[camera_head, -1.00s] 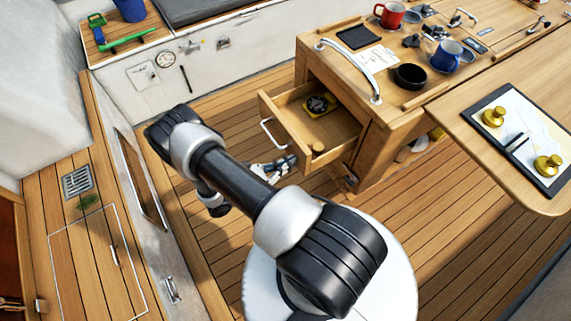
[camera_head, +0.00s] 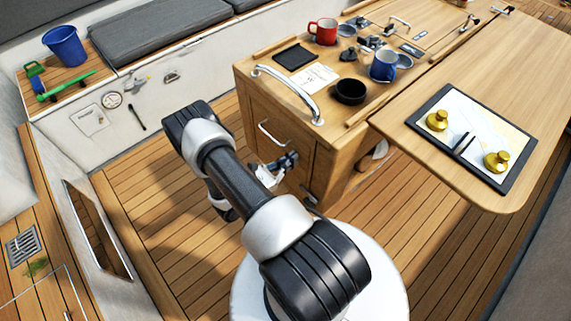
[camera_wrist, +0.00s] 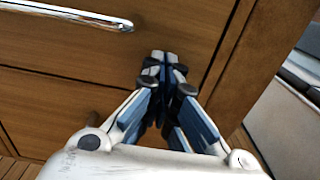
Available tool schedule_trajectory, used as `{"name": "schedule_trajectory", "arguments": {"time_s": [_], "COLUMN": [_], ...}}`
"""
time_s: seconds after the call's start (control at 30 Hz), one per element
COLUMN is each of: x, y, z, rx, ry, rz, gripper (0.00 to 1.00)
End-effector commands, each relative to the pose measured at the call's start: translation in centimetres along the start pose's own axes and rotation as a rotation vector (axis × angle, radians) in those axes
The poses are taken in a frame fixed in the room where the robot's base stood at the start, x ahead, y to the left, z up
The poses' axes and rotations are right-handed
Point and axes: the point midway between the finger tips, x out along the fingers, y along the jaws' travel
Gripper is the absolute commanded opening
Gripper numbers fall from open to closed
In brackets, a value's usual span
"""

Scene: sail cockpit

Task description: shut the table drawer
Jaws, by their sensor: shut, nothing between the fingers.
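The table drawer (camera_head: 262,118) sits in the end of the wooden table (camera_head: 342,150). Its front looks flush with the table's end and its inside is hidden. The bar handle (camera_head: 272,134) is on its front; the handle also shows at the upper left of the wrist view (camera_wrist: 75,15). My gripper (camera_head: 291,158) is shut and empty, low on the right side of the drawer front. In the wrist view my fingertips (camera_wrist: 165,56) are together against or very near the wood, below and right of the handle. I cannot tell whether they touch.
On the table top stand a red mug (camera_head: 323,31), a blue mug (camera_head: 384,66) and a black bowl (camera_head: 350,91). A metal rail (camera_head: 290,90) curves along the table's near end. A table leaf with a chart board (camera_head: 465,135) juts out right. Plank floor left of the table is clear.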

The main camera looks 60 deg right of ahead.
Motion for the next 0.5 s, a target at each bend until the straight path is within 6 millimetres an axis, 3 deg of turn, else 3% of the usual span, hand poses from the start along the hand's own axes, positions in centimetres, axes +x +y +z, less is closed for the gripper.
{"name": "schedule_trajectory", "arguments": {"time_s": [0.5], "x": [0.51], "y": [0.03], "z": [0.08], "rx": [0.002], "ry": [-0.001], "rz": [-0.001], "gripper": [0.00]}}
